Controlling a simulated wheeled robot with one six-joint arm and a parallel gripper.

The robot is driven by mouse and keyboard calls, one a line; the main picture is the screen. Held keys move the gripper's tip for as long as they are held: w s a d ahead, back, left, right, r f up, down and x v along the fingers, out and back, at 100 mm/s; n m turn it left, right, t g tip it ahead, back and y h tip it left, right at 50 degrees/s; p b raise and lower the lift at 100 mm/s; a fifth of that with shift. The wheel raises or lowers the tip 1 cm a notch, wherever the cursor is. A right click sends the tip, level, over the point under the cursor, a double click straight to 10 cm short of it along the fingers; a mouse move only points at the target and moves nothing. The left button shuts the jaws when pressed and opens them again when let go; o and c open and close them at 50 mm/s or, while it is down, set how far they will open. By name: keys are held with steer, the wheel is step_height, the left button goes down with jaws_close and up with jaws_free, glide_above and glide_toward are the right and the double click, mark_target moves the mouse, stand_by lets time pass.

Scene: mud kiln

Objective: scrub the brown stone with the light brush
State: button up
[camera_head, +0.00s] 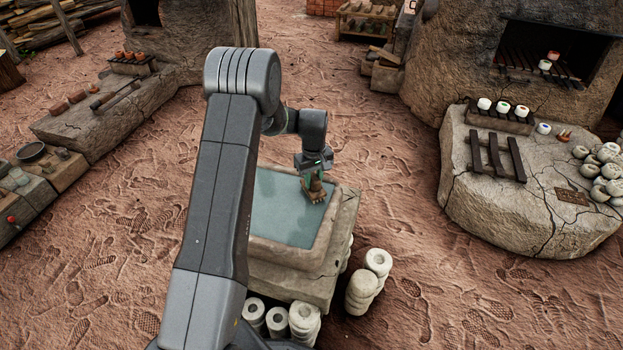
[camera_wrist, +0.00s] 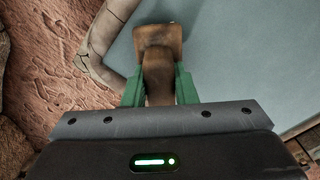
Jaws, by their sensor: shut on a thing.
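My gripper (camera_head: 315,172) is low over the right side of a stone basin (camera_head: 341,215) with a flat blue-grey, water-like surface (camera_head: 283,208). Its green fingers (camera_wrist: 157,88) are shut on a brown wooden brush (camera_wrist: 158,70). The brush's narrow part is between the fingers and its wider end points away from the wrist. In the head view a small brown shape (camera_head: 314,194) shows below the fingers near the basin's right rim. I cannot tell there whether it is only the brush or also the brown stone. No separate brown stone can be made out in either view.
Stacks of pale rings (camera_head: 362,288) stand beside the basin's front right. A cracked stone slab (camera_head: 535,205) at the right bears cups, dark bars and pale round pieces. A low bench (camera_head: 85,125) with tools is at the left. Trodden earth between is free.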

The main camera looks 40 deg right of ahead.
steer(key=shift+r, duration=0.1)
steer(key=shift+r+p, duration=0.9)
steer(key=shift+r, duration=0.55)
